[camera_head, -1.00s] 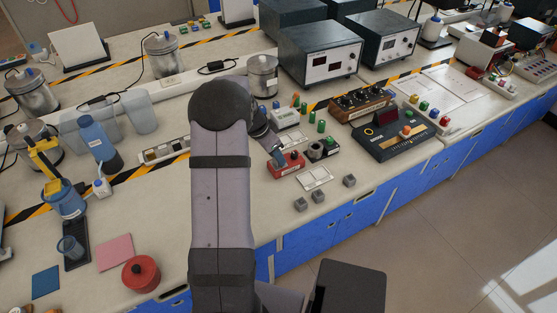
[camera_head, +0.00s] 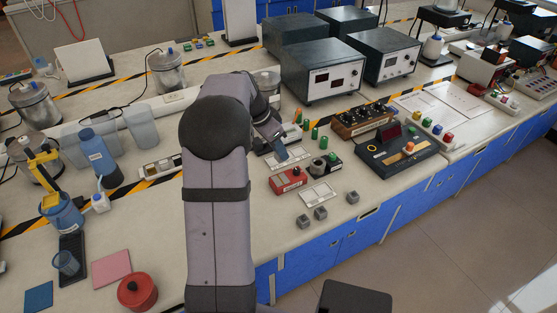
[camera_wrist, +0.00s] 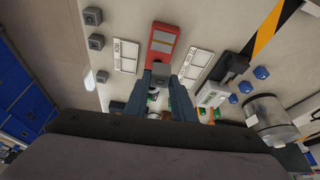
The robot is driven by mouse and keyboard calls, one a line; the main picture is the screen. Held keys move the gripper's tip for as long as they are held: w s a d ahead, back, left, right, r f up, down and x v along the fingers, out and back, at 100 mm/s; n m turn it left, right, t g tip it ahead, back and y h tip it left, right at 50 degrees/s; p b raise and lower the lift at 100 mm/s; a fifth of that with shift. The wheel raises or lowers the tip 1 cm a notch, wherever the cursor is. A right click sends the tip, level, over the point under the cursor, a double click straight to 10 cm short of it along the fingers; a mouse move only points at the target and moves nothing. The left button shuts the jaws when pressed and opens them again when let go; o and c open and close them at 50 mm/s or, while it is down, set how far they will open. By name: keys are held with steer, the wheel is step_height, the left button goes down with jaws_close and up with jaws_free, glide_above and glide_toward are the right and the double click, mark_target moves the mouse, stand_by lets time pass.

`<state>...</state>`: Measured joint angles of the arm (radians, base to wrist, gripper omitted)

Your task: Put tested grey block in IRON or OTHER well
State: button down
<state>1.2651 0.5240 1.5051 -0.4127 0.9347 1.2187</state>
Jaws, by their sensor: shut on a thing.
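My gripper (camera_wrist: 163,82) is shut on a grey block (camera_wrist: 160,68), which shows between the fingertips in the wrist view. In the head view my gripper (camera_head: 283,156) hangs over the bench just behind a red device (camera_head: 288,180); the held block cannot be made out there. The red device (camera_wrist: 163,40) lies just beyond the fingertips in the wrist view. A white card with marked wells (camera_wrist: 125,55) lies left of it; it also shows in the head view (camera_head: 318,193). A second white card (camera_wrist: 197,62) lies to the right. Their lettering is too small to read surely.
Three loose grey blocks (camera_head: 320,212) stand near the bench's front edge. A black device (camera_head: 332,163), small green cylinders (camera_head: 315,132) and a dark console (camera_head: 405,148) stand to the right. Metal canisters (camera_head: 166,70) and a red pot (camera_head: 137,291) are at left.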

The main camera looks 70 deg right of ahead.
steer(key=shift+r, duration=0.45)
steer(key=s+a+f+m+b, duration=0.1)
steer(key=s+f+b, duration=0.2)
steer(key=s+f, duration=0.3)
steer(key=s, duration=0.4)
steer(key=shift+f, duration=0.2)
steer(key=shift+f, duration=0.1)
steer(key=shift+f+b, duration=1.9)
steer(key=shift+f, duration=1.05)
steer(key=shift+f+b, duration=0.35)
steer(key=shift+f, duration=0.05)
steer(key=c, duration=1.1)
jaws_free()
